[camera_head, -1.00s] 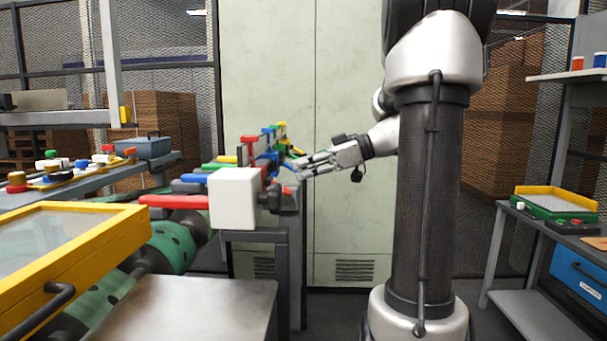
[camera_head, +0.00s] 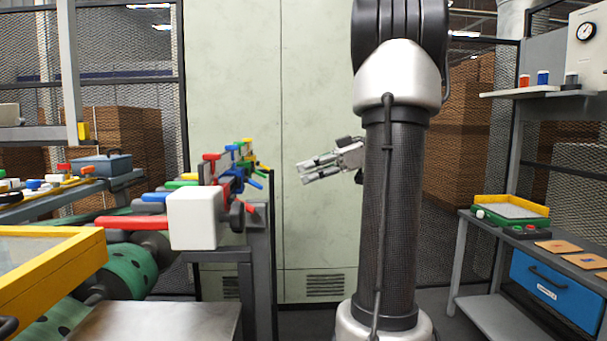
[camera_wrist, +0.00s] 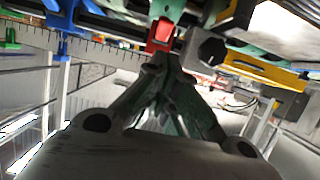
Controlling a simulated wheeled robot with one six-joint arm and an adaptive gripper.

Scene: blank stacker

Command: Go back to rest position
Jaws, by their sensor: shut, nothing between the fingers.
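My gripper (camera_head: 312,172) is in the middle of the head view, to the right of the machine with the coloured levers (camera_head: 232,165). It points left, and a gap separates it from the levers. In the wrist view my gripper (camera_wrist: 165,68) has its fingers together, with nothing held. A red part (camera_wrist: 162,35) of the machine shows just beyond the fingertips there. My arm's column stands to the right and hides part of the arm.
A white block (camera_head: 194,218) sits at the machine's near end. A yellow-framed panel (camera_head: 60,262) is at lower left. At right stands a bench with a green and yellow tray (camera_head: 512,209) and a blue drawer (camera_head: 556,290). A pale cabinet (camera_head: 310,90) stands behind my gripper.

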